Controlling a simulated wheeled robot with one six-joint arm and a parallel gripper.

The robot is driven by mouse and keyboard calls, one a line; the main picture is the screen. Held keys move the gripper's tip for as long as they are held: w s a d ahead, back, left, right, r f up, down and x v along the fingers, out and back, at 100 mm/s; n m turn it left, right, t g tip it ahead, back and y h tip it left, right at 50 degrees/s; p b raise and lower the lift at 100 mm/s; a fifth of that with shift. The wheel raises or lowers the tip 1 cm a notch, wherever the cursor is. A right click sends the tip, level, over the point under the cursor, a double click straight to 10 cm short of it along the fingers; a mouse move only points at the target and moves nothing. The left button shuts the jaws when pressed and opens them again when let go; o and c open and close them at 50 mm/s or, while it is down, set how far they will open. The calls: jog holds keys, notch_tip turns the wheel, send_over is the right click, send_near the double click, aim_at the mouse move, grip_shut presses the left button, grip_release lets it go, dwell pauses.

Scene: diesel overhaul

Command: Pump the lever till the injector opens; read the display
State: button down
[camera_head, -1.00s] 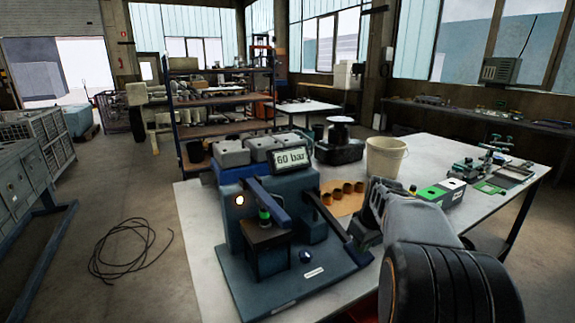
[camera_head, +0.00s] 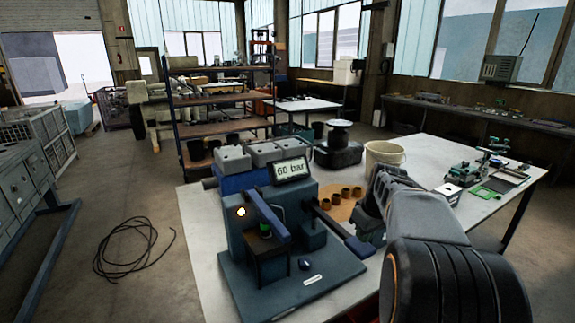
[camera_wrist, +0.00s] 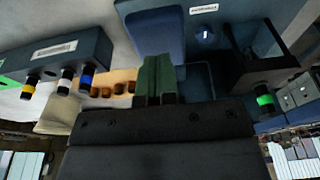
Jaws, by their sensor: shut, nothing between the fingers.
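The blue injector test stand (camera_head: 292,288) is on the table. Its tilted display (camera_head: 290,170) reads 60 bar. The dark pump lever (camera_head: 338,228) slopes down to the right from the stand. My gripper (camera_head: 366,232) is by its outer end; whether they touch I cannot tell. In the wrist view my shut gripper (camera_wrist: 154,80) shows green fingers with nothing between them, in front of a blue surface. The green-banded injector (camera_head: 265,230) sits upright under the blue arm; its green band also shows in the wrist view (camera_wrist: 265,102).
Brown cups (camera_head: 345,193) on an orange mat (camera_head: 338,212) and a cream bucket (camera_head: 384,158) are behind my gripper. A cable coil (camera_head: 130,248) lies on the floor at left. The table's front left part is clear.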

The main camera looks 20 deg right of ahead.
dwell(0.4)
jog(key=shift+f+b, duration=3.45)
jog(key=shift+f, duration=1.05)
notch_tip(320, 180, up, 9)
jog(key=p, duration=0.7)
jog(key=shift+s+r, duration=0.15)
jog(key=shift+r, duration=0.05)
jog(key=shift+f, duration=0.2)
jog(key=shift+f+b, duration=3.4)
jog(key=shift+f, duration=1.1)
jog(key=r+p, duration=0.2)
jog(key=r, duration=0.1)
jog(key=r+p, duration=0.5)
jog(key=r, duration=0.1)
jog(key=shift+w+r, duration=0.15)
jog(key=shift+w, duration=0.15)
